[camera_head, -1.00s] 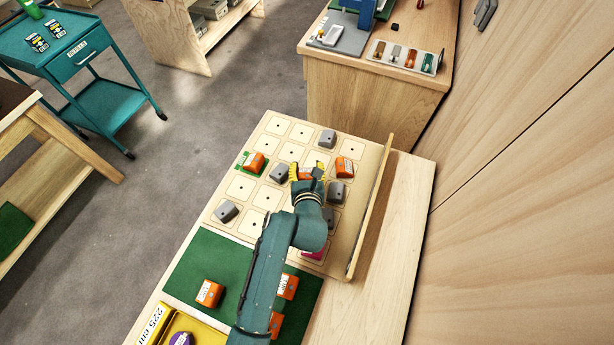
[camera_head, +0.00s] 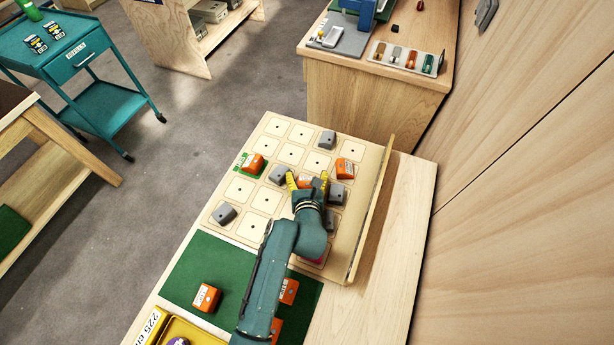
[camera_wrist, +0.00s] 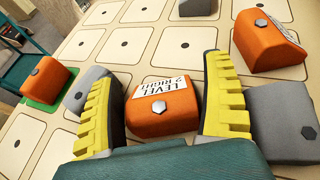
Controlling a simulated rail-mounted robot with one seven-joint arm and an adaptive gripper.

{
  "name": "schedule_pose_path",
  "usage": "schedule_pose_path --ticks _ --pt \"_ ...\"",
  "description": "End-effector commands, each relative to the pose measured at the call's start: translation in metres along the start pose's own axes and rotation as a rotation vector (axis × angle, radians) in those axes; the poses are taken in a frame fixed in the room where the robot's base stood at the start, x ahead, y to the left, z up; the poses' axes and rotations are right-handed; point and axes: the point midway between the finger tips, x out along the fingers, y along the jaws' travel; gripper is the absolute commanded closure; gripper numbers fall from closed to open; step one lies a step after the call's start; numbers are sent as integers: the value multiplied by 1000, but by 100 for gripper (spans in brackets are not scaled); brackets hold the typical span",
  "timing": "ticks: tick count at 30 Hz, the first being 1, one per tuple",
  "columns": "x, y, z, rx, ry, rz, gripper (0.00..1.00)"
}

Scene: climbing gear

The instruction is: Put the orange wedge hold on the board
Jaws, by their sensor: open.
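An orange wedge hold (camera_wrist: 165,108) with a white label reading "LEVEL 2 RIGHT" sits on the board (camera_head: 322,163), between the fingers of my gripper (camera_wrist: 163,100). It also shows in the head view (camera_head: 305,181), partly hidden by the gripper. My gripper (camera_head: 307,184) is open, with a yellow finger on each side of the hold and visible gaps. Two more orange holds are on the board: one (camera_head: 345,168) to the right and one (camera_head: 253,162) on a green square to the left. Several orange holds, such as this one (camera_head: 206,297), lie on the green mat (camera_head: 190,270).
Grey holds flank the gripper, left (camera_head: 279,174) and right (camera_head: 337,193). Others sit at the back (camera_head: 327,139) and the left edge (camera_head: 224,214). A raised wooden ledge (camera_head: 372,210) runs along the board's right. A yellow tray (camera_head: 150,327) stands at the front left. Several board squares are empty.

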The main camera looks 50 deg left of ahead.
Motion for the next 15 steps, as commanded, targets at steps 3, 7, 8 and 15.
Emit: schedule_pose_path --ticks 3,7,8,15 --pt "-5 0 3 1 1 0 18" --pt "-29 0 4 0 2 -1 18" --pt "-37 0 5 0 2 -1 18" --pt "-96 0 4 2 1 -1 18"
